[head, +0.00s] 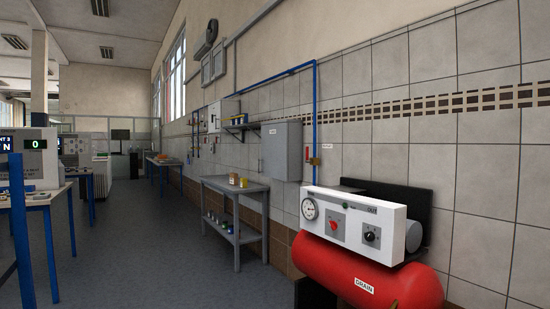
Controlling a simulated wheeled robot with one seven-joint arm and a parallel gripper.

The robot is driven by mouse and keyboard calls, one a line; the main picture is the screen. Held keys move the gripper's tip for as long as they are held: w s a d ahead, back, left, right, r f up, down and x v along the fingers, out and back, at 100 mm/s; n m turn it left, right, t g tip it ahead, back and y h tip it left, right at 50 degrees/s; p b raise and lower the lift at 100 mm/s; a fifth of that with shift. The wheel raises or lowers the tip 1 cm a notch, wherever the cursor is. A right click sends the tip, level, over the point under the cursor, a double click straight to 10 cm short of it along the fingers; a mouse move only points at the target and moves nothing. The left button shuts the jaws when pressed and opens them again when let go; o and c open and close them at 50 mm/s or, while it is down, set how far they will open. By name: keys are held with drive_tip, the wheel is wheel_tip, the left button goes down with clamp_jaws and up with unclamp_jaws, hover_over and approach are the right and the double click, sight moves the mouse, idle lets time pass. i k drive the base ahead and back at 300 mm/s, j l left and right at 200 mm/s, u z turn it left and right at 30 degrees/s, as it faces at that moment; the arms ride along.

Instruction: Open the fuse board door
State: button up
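A grey wall box (282,151) with a flat front hangs on the tiled wall right of centre, above and behind a grey bench. Its front looks closed, and a small pale label sits near its left edge. A smaller white panel (214,117) is mounted farther down the same wall. I cannot read a label that tells which of them is the fuse board. My gripper is not in view.
A red compressor tank (370,275) with a white gauge panel (355,221) stands at the right foreground. A grey two-shelf bench (232,186) stands against the wall. Blue-legged tables (45,198) are at the left. The grey floor (150,245) between is clear.

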sight(274, 160)
drive_tip(key=i+j+u, duration=0.35)
drive_tip(key=i, duration=0.15)
drive_tip(key=i+j+u, duration=0.3)
drive_tip(key=i, duration=0.25)
drive_tip(key=i+u, duration=0.35)
drive_tip(key=i, duration=2.05)
